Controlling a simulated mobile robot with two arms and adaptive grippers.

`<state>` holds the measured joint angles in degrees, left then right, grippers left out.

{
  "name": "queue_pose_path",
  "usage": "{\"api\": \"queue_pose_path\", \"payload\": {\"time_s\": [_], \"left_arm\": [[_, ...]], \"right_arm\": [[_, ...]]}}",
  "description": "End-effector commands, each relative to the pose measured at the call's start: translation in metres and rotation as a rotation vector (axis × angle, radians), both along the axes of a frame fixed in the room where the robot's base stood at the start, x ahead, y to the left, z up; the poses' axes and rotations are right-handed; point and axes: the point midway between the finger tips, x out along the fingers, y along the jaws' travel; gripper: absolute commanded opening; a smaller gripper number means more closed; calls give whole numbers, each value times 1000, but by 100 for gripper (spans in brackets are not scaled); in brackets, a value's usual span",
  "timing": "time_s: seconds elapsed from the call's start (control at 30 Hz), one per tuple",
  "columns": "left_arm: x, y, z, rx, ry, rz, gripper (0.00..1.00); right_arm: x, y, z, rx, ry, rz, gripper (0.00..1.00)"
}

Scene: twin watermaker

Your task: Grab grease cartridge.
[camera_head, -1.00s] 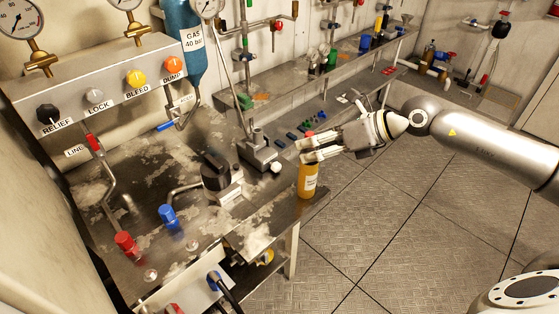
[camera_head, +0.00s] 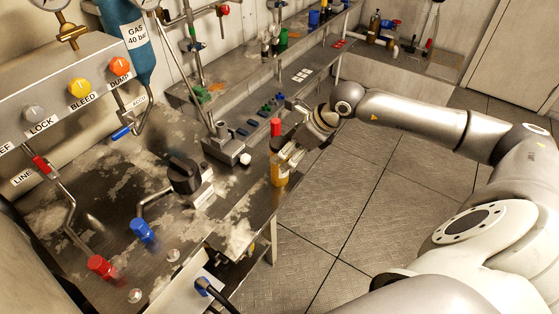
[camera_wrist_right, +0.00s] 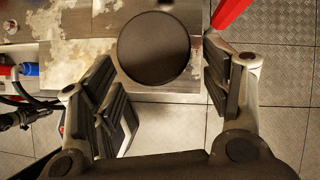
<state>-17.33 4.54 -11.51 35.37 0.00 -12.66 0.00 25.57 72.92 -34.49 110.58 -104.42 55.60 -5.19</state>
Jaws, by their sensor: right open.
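The grease cartridge (camera_head: 279,174) is an orange-yellow cylinder standing upright at the bench's right edge. My right gripper (camera_head: 283,158) is at its upper part in the head view and partly covers it. In the right wrist view a dark round disc (camera_wrist_right: 154,48), which looks like the cartridge's end seen from above, lies between and beyond the open fingers (camera_wrist_right: 165,95). Gaps show on both sides of the disc. Whether a finger touches the cartridge is hard to tell. My left gripper is not in view.
A red cylinder (camera_head: 276,127) stands just behind the cartridge; a red bar (camera_wrist_right: 228,12) shows at the wrist view's top. A black-knobbed valve (camera_head: 185,174) and a grey lever block (camera_head: 226,149) stand left. Floor right of the bench is clear.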

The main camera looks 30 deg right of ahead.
Motion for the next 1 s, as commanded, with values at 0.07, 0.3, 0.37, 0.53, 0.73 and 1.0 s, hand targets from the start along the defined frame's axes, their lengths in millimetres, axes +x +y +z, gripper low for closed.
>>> {"api": "queue_pose_path", "payload": {"time_s": [0.07, 0.3, 0.37, 0.53, 0.73, 1.0], "left_arm": [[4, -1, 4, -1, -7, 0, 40], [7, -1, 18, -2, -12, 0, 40], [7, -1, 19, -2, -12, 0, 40], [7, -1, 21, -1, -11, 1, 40], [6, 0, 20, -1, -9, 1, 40], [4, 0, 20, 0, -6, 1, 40]], "right_arm": [[2, 1, -3, 2, 2, -1, 71], [14, 9, -31, 4, 3, 0, 71], [18, 11, -36, 3, 2, -1, 71], [21, 13, -45, 1, 1, 0, 71], [22, 13, -46, 1, 0, 1, 71], [21, 13, -46, 1, 2, 0, 37]]}}
